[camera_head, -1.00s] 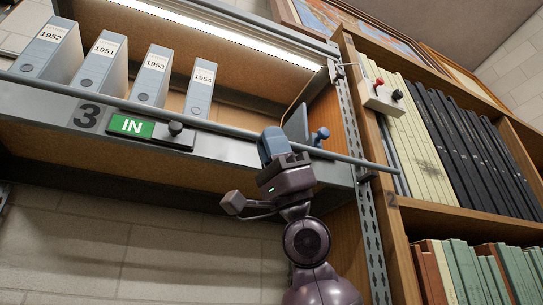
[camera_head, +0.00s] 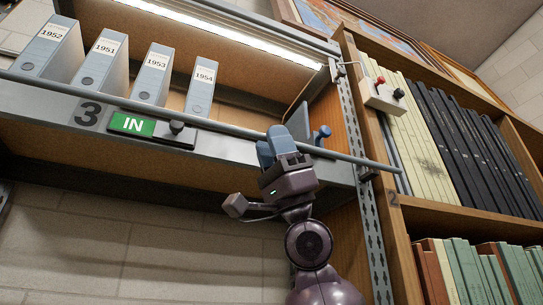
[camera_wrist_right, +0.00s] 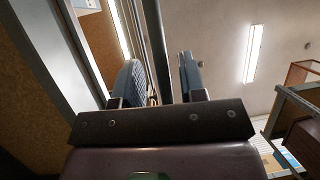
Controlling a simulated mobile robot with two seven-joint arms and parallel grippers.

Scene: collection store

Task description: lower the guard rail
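The guard rail (camera_head: 225,128) is a long thin grey rod across the front of shelf 3, sloping down to the right in the head view. My right gripper (camera_head: 272,146) is at the rail's right part, with its blue-grey fingers apart. In the right wrist view the rail (camera_wrist_right: 158,45) runs through the gap between the two fingers (camera_wrist_right: 160,82), with space visible beside it, so the gripper is open around it in the picture. Whether a finger touches the rail I cannot tell. My left gripper is not in view.
Grey binders (camera_head: 152,75) stand on the shelf behind the rail. A green IN label with a black knob (camera_head: 176,127) is on the shelf edge. A switch box (camera_head: 384,97) and bookcase are at right.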

